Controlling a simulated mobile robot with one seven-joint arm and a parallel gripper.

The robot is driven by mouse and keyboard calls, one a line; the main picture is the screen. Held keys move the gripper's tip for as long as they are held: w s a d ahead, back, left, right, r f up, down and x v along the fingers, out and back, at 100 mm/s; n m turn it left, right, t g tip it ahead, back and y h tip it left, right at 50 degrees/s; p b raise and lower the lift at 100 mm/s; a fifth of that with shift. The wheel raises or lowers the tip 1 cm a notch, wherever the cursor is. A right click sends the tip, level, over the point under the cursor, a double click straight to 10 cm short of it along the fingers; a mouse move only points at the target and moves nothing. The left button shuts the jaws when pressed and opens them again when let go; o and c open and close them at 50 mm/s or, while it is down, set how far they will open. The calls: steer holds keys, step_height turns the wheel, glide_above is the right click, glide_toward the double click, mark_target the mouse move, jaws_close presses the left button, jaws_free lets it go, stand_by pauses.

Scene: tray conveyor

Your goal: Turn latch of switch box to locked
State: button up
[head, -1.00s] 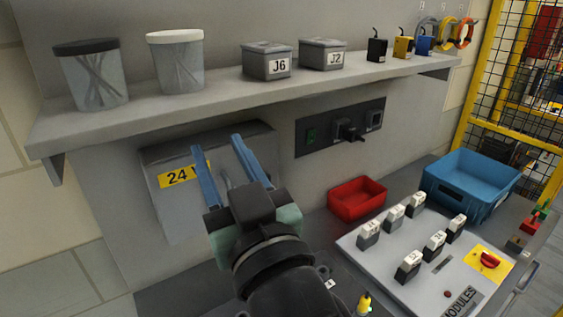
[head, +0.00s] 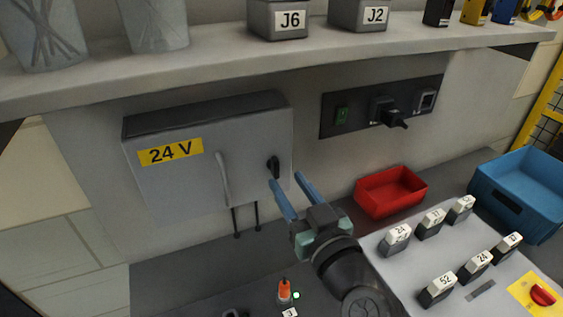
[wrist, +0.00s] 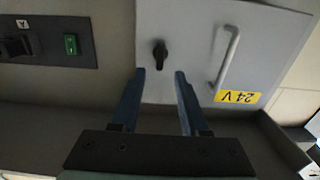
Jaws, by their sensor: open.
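The switch box (head: 185,165) is a grey wall cabinet with a yellow 24 V label (head: 170,151) and a pale bar handle (head: 223,178). Its black latch (head: 273,167) is near the right edge of the door, which looks closed. The latch also shows in the wrist view (wrist: 160,54), where it looks roughly lengthwise with the handle. My gripper (head: 289,191) is just below and right of the latch in the head view. Its two blue fingers are apart and empty. In the wrist view my gripper (wrist: 160,73) points toward the latch, with the latch beyond the fingertips, not touching.
A shelf (head: 230,65) with labelled boxes and jars runs above the box. A dark socket panel (head: 382,105) is to the right. A red bin (head: 390,193), a blue bin (head: 523,190) and a modules tray (head: 400,275) fill the bench's right side.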

mark_target(278, 166)
steer(key=shift+p+x, duration=0.45)
steer(key=shift+x, duration=1.95)
jaws_close()
